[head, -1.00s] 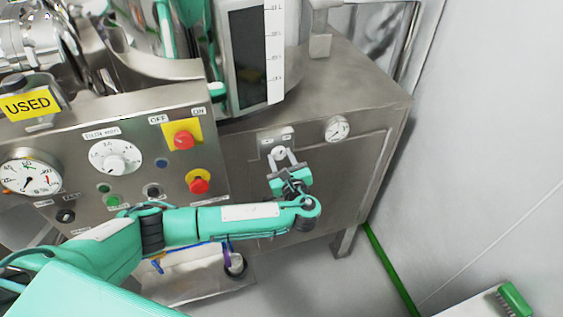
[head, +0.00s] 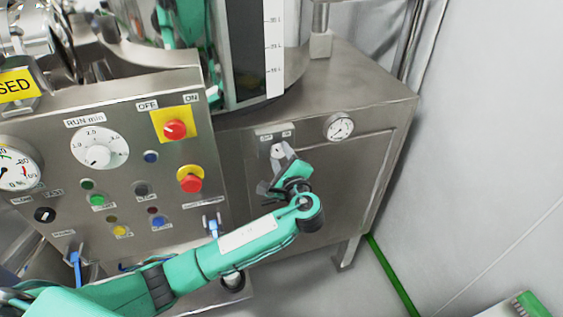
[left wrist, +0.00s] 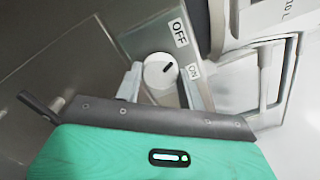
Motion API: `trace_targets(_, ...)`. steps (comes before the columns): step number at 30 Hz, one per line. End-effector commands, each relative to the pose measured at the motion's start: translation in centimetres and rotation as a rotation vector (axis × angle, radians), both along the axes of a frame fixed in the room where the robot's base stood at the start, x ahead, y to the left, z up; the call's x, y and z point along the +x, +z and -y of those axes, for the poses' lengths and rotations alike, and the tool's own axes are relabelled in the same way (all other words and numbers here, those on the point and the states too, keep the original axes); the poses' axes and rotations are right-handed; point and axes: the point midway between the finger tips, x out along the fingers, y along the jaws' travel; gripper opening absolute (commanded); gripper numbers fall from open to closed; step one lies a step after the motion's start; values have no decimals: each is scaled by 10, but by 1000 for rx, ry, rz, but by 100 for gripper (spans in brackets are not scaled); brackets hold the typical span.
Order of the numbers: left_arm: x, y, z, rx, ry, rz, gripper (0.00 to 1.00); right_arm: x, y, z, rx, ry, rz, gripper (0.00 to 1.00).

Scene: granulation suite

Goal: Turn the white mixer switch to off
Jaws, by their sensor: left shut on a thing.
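The white mixer switch (head: 278,151) is a small round knob on a metal plate on the front of the cabinet, below OFF and ON labels. In the left wrist view the knob (left wrist: 160,76) has a short black mark pointing to the upper right, between the directions of the OFF label (left wrist: 179,32) and the ON label (left wrist: 193,72). My left gripper (head: 280,162) is shut on the knob, one finger on each side (left wrist: 159,82). In the head view its fingers partly hide the knob. My right gripper is not in view.
Left of the switch is a control panel (head: 60,160) with a RUN min dial (head: 99,148), a red button on yellow (head: 175,130) and a lower red button (head: 190,183). A round gauge (head: 339,127) is right of the switch. A white wall (head: 480,130) closes the right side.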

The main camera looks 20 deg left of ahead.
Motion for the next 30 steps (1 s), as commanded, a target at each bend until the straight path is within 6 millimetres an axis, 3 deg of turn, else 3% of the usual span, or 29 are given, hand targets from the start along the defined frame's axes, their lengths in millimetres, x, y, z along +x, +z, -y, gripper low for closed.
trace_targets(19, -1, -2, 1, -45, -2, 25, 17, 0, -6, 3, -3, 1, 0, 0)
trace_targets(20, -1, -3, 1, -45, -2, 25, 43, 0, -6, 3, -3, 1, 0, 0)
trace_targets(23, -1, -2, 1, -44, -1, 25, 61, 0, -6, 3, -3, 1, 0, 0)
trace_targets(30, 0, -1, 1, -44, -1, 26, 61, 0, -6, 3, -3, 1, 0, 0)
